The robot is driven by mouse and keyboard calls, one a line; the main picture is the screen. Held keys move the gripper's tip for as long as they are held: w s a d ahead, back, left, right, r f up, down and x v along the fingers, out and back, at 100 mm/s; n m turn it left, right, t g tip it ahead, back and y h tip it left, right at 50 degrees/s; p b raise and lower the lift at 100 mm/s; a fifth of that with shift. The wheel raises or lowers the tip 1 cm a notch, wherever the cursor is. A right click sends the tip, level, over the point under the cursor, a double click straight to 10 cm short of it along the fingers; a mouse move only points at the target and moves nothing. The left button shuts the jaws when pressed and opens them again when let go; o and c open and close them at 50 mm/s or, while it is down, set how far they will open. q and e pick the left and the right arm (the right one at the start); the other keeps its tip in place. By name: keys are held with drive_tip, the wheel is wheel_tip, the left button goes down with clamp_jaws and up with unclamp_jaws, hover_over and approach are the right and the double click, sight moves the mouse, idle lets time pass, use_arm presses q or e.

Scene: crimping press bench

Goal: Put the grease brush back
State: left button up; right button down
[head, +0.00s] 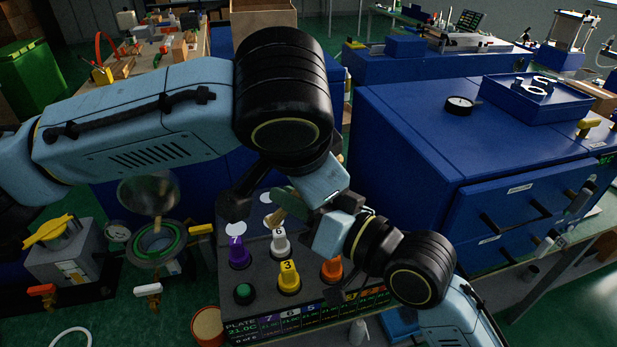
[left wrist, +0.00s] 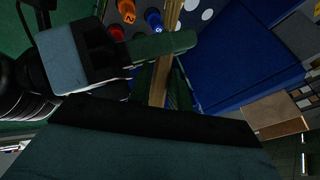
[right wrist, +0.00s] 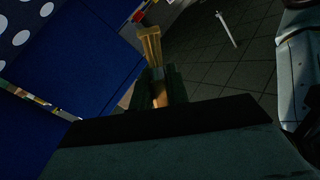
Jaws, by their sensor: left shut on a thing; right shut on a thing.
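The grease brush shows as a short tan wooden piece (head: 277,216) below my grippers in the head view. In the left wrist view its wooden shaft (left wrist: 172,18) runs down between the fingers of my left gripper (left wrist: 163,85). My right gripper (left wrist: 165,45) reaches in from the left there, its green finger across the shaft. The right wrist view shows the brush's tan end (right wrist: 150,42) standing out beyond the fingers of my right gripper (right wrist: 160,85). Both grippers are shut on the brush, close together above the plate. Much of the brush is hidden by the fingers.
A dark plate unit (head: 265,291) with coloured, numbered knobs lies beneath my grippers. A blue drawer cabinet (head: 400,140) stands close on the right. A round tan-topped pot (head: 207,326) is at the front, and a ring-shaped fixture (head: 160,240) stands left of the plate.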

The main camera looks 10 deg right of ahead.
use_arm(q)
drive_tip(key=shift+s, duration=0.15)
drive_tip(key=shift+c, duration=1.2)
clamp_jaws()
use_arm(e)
drive_tip(key=c, duration=1.3)
unclamp_jaws()
